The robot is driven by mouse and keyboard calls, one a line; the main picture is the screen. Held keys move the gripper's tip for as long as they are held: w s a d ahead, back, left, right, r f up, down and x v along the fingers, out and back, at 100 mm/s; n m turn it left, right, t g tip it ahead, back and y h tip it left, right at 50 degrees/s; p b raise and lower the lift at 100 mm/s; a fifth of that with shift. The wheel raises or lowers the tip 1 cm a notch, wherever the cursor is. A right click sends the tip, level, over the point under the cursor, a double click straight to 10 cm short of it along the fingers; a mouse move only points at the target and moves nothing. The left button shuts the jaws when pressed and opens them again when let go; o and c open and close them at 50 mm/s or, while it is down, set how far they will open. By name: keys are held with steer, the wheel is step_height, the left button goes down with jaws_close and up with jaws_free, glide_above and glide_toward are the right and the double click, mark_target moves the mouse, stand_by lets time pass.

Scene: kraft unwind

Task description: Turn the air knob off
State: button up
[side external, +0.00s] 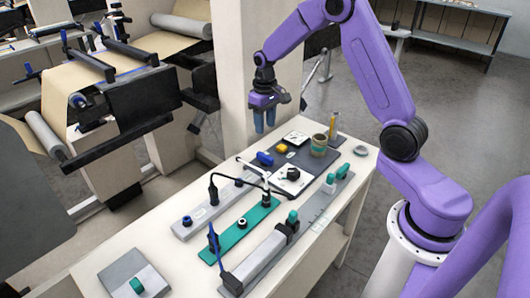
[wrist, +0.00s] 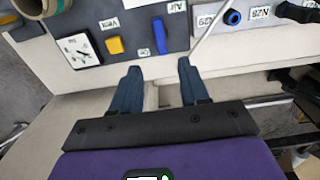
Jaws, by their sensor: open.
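The blue air knob (wrist: 160,35) is a long handle on a dark grey panel (wrist: 130,14), beside a label reading "Air". It also shows in the side view (side external: 264,158) near the panel's back edge. A yellow knob (wrist: 115,45) sits beside it with its own label; it also shows in the side view (side external: 281,148). My gripper (side external: 265,127) hangs above the back edge of the bench, fingers down, open and empty. In the wrist view the fingertips (wrist: 159,68) are apart, with the blue knob just beyond the gap, untouched.
A gauge (wrist: 78,48) and a round cup-like container (side external: 319,146) stand near the yellow knob. A thin pale rod (wrist: 208,28) rises right of the blue knob. Strips with connectors and cables (side external: 244,225) cover the front bench. A pale post (side external: 245,60) stands behind.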

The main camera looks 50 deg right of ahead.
mark_target(265, 155)
step_height(265, 155, down, 12)
steer(key=shift+r, duration=0.1)
stand_by(0.5)
jaws_close()
